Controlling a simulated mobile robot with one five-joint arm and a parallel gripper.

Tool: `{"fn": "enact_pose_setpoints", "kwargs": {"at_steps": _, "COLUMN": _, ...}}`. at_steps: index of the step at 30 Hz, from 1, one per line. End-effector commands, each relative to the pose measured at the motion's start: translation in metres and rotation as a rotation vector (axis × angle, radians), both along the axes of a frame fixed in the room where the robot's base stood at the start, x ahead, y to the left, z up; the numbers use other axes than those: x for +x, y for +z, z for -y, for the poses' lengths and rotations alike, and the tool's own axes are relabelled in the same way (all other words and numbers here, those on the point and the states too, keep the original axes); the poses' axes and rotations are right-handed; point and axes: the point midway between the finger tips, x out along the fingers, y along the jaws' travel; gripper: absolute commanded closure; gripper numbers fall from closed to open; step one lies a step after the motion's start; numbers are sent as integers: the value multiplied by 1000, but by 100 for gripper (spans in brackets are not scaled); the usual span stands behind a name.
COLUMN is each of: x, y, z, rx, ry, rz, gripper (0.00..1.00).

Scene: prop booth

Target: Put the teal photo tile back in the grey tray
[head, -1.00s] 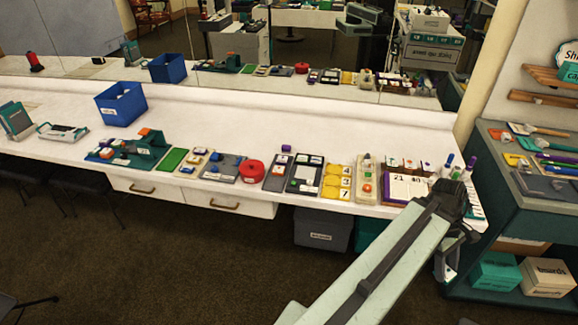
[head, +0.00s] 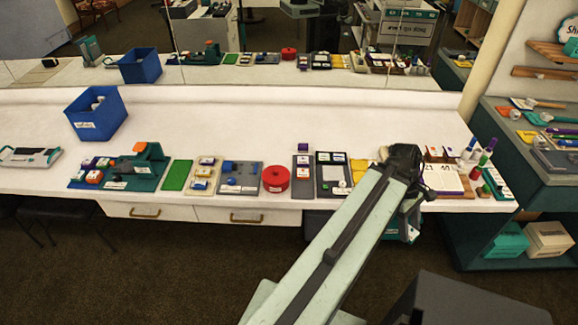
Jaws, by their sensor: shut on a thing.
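My gripper (head: 411,222) hangs at the far end of my arm, low beyond the table's front edge, right of the middle. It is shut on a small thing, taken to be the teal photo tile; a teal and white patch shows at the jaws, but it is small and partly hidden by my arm. Several grey trays lie on the table to its left: a narrow grey tray (head: 303,190) with small tiles, a dark framed tray (head: 322,185) with white cards, and a wider grey tray (head: 241,188) with blue pieces. I cannot tell which is the task's tray.
A red round tin (head: 276,179) and a green mat (head: 176,175) lie along the front edge. A blue bin (head: 97,114) stands at the back left. Markers (head: 487,152) stand upright at the right end.

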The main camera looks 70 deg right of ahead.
Motion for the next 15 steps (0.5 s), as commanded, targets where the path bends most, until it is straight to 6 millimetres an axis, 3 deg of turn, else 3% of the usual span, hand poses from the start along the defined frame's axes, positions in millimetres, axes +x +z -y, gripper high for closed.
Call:
{"fn": "enact_pose_setpoints", "kwargs": {"at_steps": 10, "x": 3, "y": 0, "z": 2, "rx": 0, "ry": 9, "rz": 0, "gripper": 95}}
{"fn": "enact_pose_setpoints", "kwargs": {"at_steps": 13, "x": 18, "y": -1, "z": 13, "rx": 0, "ry": 47, "rz": 0, "gripper": 95}}
{"fn": "enact_pose_setpoints", "kwargs": {"at_steps": 15, "x": 38, "y": -1, "z": 26, "rx": 0, "ry": 97, "rz": 1, "gripper": 95}}
